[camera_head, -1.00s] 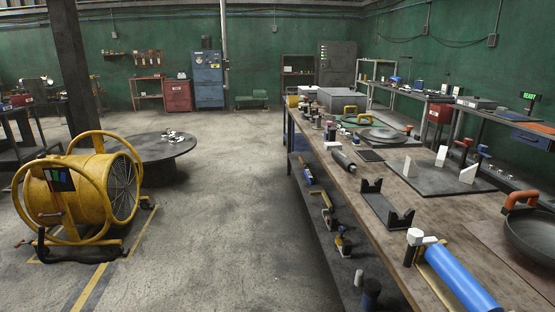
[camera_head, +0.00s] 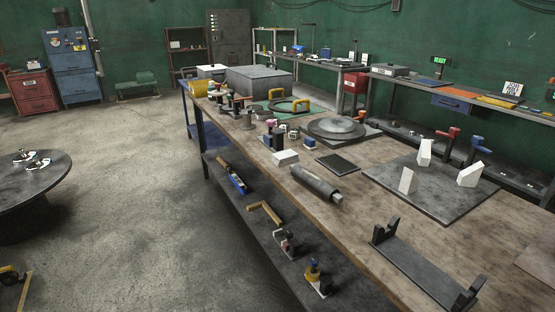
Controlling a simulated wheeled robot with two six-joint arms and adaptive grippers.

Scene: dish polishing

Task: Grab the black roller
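A dark grey-black roller (camera_head: 313,184) lies on its side on the wooden workbench (camera_head: 345,225), near its left edge. A lighter metal end piece points toward the lower right. A black cradle with two upright ends (camera_head: 420,268) stands empty on the bench, nearer and to the right of the roller. Neither of my grippers shows in the head view.
A flat black pad (camera_head: 337,163) and a white block (camera_head: 285,157) lie just behind the roller. A dark plate (camera_head: 440,200) with white angled blocks is to the right. Tools lie on the lower shelf (camera_head: 262,235).

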